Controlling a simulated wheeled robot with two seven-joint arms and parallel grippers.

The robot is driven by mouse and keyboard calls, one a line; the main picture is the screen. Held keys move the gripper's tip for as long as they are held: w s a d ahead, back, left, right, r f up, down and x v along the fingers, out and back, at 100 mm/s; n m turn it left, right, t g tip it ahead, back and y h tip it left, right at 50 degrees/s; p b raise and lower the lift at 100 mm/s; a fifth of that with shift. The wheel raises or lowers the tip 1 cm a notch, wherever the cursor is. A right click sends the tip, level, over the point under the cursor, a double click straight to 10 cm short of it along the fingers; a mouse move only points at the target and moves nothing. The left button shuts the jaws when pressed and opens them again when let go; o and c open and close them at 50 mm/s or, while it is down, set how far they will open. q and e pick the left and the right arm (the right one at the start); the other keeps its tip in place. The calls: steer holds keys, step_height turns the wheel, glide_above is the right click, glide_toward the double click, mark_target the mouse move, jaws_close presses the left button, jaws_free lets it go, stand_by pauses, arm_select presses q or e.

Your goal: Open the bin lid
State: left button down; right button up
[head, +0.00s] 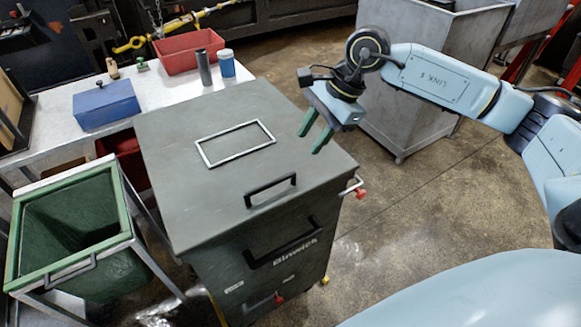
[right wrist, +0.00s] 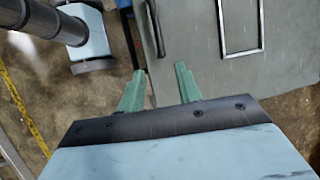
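The grey bin has a flat lid (head: 185,125), which lies closed. A black handle (head: 270,180) stands near the lid's front edge, and a pale rectangular frame (head: 235,143) is on its middle. My right gripper (head: 309,143) is open and empty, above and beside the lid's right edge, apart from the handle. In the right wrist view its green fingers (right wrist: 159,70) are spread, with the lid (right wrist: 190,55), its black handle (right wrist: 155,28) and the pale frame (right wrist: 238,28) beyond them. My left gripper is not in view.
A green open bin (head: 70,270) stands at left. A table (head: 160,95) behind holds a blue box (head: 106,105), a red tray (head: 188,52) and two cylinders. A grey metal container (head: 428,75) stands behind my right arm. Floor right of the bin is clear.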

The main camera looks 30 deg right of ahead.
mark_target(286, 175)
steer(key=x, duration=1)
steer(key=shift+a+f+p, duration=0.15)
steer(key=shift+f+p, duration=0.15)
steer(key=shift+p, duration=0.1)
jaws_close()
steer(key=shift+r, duration=0.1)
